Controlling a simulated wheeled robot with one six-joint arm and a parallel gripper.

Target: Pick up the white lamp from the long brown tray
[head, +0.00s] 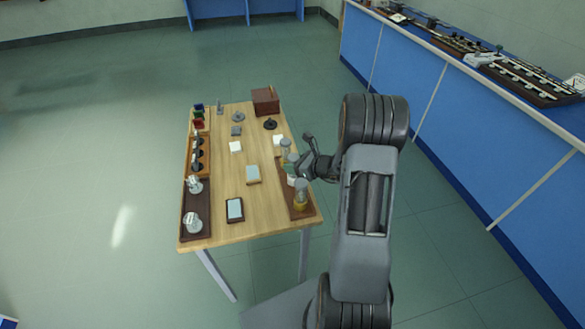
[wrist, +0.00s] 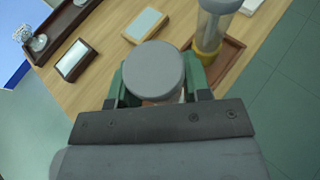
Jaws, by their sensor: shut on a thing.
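My gripper (wrist: 157,88), with green fingers, is shut on a lamp with a round grey cap. It appears to be the white lamp (wrist: 154,68); the cap hides most of its body, and a little pale colour shows beneath. In the head view my gripper (head: 293,169) is over the long brown tray (head: 307,212) at the table's right edge. A clear lamp with a yellow base (head: 300,194) stands on this tray, close beside the held lamp; it also shows in the wrist view (wrist: 211,30). Whether the held lamp touches the tray cannot be told.
Another grey-capped lamp (head: 285,146) stands farther back on the right. A dark tray (head: 190,208) with glassware lies at the left edge. Small flat blocks (head: 253,174) lie mid-table, and a brown box (head: 265,101) stands at the back. A blue bench (head: 400,80) stands to the right.

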